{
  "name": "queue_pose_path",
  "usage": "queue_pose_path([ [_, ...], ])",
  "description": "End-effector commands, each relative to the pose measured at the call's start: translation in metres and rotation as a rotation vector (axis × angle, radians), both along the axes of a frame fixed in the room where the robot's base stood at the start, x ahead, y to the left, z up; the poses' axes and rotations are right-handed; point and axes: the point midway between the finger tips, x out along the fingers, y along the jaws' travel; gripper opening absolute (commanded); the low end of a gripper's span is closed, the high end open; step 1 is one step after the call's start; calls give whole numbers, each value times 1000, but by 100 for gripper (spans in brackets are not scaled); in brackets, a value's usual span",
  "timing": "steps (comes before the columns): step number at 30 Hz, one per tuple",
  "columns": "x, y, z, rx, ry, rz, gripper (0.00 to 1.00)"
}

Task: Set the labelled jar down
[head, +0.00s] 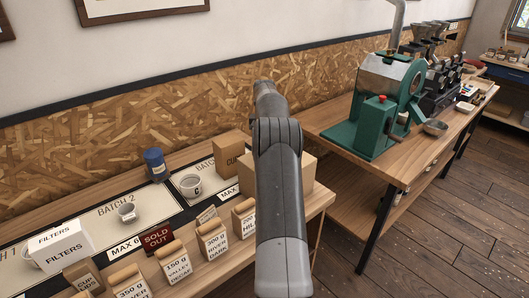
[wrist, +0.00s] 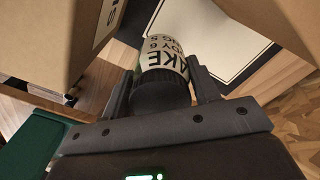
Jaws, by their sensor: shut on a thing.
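The labelled jar (wrist: 165,52) has a pale label with black print, partly readable as "AKE", and a dark lid or end (wrist: 163,84) nearest the camera. My gripper (wrist: 160,80) is shut on it at that dark end, one finger on each side. Past the jar lies a pale panel with a dark border (wrist: 220,28); I cannot tell whether the jar touches it. In the head view my arm hides the gripper and the jar. There, pale "BATCH" panels (head: 85,222) lie on the wooden table.
Cardboard boxes flank the jar closely in the wrist view, left (wrist: 45,35) and right (wrist: 275,32).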

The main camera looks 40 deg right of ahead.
Motion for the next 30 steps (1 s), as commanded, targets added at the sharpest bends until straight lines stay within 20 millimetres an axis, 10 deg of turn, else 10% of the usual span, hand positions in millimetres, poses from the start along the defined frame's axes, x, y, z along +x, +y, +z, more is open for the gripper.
queue_pose_path([
  [23,0,0,-47,0,-1,0,22],
  [24,0,0,-46,0,-1,0,59],
  [30,0,0,-46,0,-1,0,75],
])
